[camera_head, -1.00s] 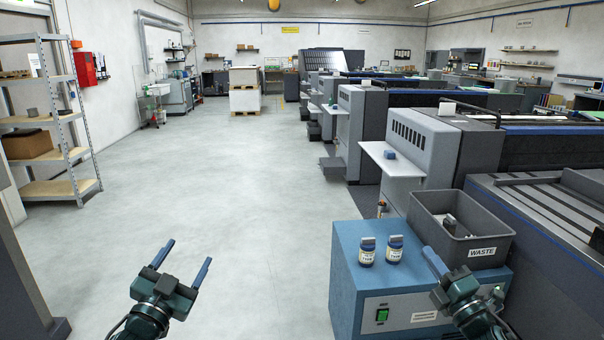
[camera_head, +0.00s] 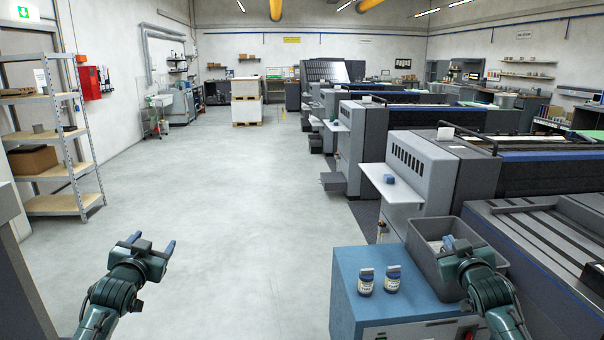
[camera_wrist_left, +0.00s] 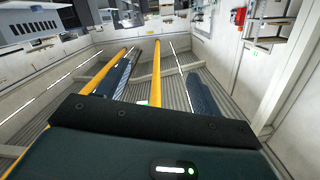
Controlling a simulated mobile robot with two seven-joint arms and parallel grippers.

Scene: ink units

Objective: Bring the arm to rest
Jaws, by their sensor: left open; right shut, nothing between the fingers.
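My left gripper (camera_head: 154,243) is open and empty, held over bare floor at the lower left of the head view. In the left wrist view its two fingers (camera_wrist_left: 155,83) stand apart with nothing between them, pointing toward the ceiling and its yellow pipes.
Two small labelled jars, one left (camera_head: 366,283) and one right (camera_head: 392,280), stand on the cabinet. Grey printing machines (camera_head: 420,165) line the right side. A metal shelf (camera_head: 60,150) stands at the left. The floor (camera_head: 240,210) between is clear.

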